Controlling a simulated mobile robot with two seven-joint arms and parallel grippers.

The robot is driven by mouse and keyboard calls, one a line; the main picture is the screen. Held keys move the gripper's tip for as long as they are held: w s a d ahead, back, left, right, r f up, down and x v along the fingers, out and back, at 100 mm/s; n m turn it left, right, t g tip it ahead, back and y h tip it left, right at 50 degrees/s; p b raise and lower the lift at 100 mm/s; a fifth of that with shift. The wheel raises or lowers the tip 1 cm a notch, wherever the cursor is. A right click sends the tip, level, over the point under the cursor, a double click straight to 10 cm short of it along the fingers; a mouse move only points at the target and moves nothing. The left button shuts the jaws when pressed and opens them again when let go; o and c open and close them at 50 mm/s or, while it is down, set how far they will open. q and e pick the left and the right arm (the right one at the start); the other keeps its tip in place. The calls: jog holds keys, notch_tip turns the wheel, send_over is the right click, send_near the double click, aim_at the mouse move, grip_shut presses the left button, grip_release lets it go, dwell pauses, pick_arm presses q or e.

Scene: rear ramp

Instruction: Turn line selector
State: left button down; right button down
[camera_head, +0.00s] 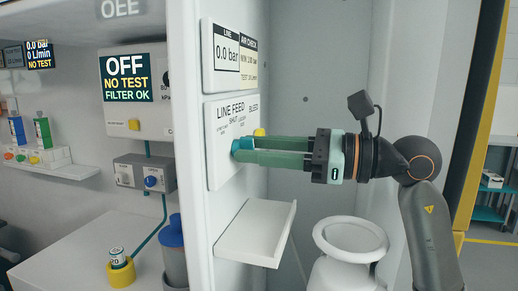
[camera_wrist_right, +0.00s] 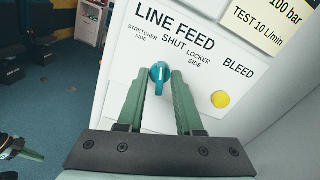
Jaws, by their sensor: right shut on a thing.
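The line selector is a teal knob (camera_wrist_right: 160,73) on the white LINE FEED panel (camera_wrist_right: 118,80), below the word SHUT, with STRETCHER SIDE to the left and LOCKER SIDE to the right. In the head view the knob (camera_head: 237,147) is partly hidden by green fingers. My right gripper (camera_head: 244,147) reaches in from the right and is shut on the knob; in the wrist view its fingertips (camera_wrist_right: 162,76) sit either side of it. The knob's handle looks roughly upright. Part of my left gripper (camera_wrist_right: 22,150) shows at the wrist view's left edge; its opening is unclear.
A yellow BLEED button (camera_wrist_right: 221,99) sits right of the knob. Gauge and AIR CHECK signs (camera_head: 227,47) are above the panel. A white shelf (camera_head: 258,230) juts out below, with a white rounded container (camera_head: 350,238) at its right. A grey display box (camera_head: 137,119) reads OFF, NO TEST.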

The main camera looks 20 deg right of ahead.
jog(key=shift+n+b, duration=1.15)
jog(key=shift+n, duration=1.55)
jog(key=c, duration=0.9)
grip_release()
jog(key=shift+c, duration=0.2)
